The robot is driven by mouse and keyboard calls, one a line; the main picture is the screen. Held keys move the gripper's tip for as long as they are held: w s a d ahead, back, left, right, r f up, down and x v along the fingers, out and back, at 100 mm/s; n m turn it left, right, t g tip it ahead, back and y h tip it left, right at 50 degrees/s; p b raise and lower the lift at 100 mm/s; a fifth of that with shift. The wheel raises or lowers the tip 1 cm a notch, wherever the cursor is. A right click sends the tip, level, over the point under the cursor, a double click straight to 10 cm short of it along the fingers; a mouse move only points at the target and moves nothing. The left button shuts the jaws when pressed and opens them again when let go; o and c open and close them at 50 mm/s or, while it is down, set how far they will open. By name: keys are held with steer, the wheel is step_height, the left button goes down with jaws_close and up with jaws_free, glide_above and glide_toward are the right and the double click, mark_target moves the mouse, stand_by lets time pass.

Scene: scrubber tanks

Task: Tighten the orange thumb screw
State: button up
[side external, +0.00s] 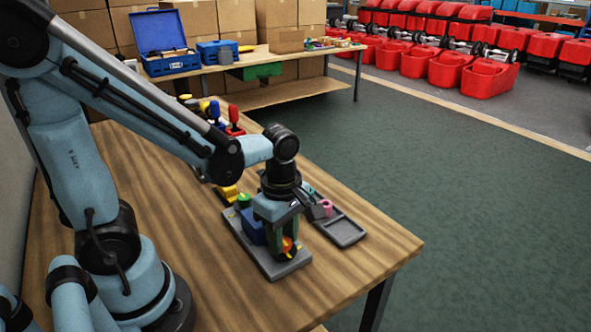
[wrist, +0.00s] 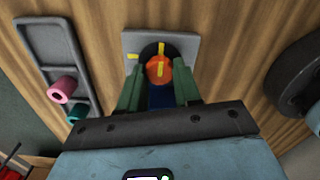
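The orange thumb screw (wrist: 158,70) has a rounded head and sits on a black disc on a grey base plate (wrist: 186,44). Yellow marks show at the head and on the disc. In the side view the orange screw (side external: 287,243) is partly hidden by my gripper (side external: 281,240), which points down over the plate's near end. In the wrist view my gripper's (wrist: 158,76) green fingers stand on either side of the screw, with a narrow gap to it. The gripper looks open, not pressed on the head.
A blue block (side external: 251,226) and a green knob (side external: 244,200) stand on the same plate behind the gripper. A grey tray (side external: 343,233) beside it holds a pink piece (side external: 326,207) and a teal piece (wrist: 77,113). The table's right side is clear.

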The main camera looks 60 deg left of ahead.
steer(key=c, duration=0.5)
steer(key=shift+m, duration=0.3)
